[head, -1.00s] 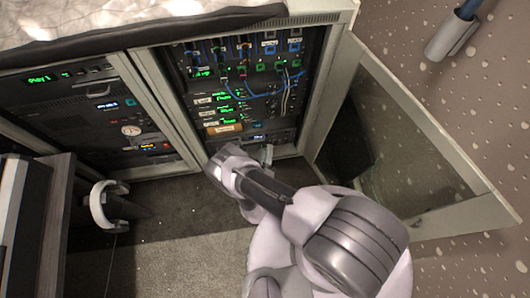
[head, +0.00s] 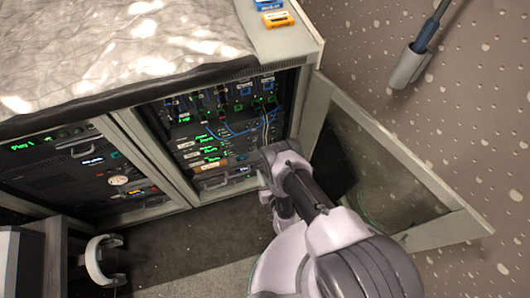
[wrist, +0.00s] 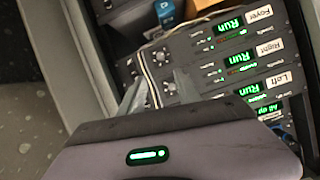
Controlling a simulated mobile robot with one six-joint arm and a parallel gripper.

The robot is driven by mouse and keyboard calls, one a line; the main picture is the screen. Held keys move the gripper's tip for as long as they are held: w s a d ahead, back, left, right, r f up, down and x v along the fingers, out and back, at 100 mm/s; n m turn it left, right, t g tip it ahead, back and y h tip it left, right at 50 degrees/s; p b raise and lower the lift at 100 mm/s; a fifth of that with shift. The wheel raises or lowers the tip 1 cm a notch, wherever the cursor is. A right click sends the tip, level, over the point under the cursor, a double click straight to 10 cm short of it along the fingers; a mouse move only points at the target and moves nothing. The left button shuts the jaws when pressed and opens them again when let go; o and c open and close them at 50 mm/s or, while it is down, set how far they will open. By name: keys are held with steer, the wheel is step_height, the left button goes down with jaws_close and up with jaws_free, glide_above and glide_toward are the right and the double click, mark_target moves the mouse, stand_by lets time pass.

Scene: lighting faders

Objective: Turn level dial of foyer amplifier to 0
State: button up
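The foyer amplifier (wrist: 228,28) shows near the top of the wrist view, with a "Foyer" label and a green "Run" display. A small round dial (wrist: 160,56) is at the left end of its panel. In the head view my wrist covers the rack's lower right part.
The open rack cabinet (head: 215,115) has loose blue and white cables hanging in front. Its glass door (head: 390,160) stands open at right. Another equipment rack (head: 75,165) is at left.

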mark_target(255, 149)
steer(key=b+x, duration=0.7)
steer(key=x, duration=0.7)
steer(key=shift+w+f, duration=0.2)
steer(key=shift+a, duration=0.1)
steer(key=shift+c, duration=0.2)
jaws_close()
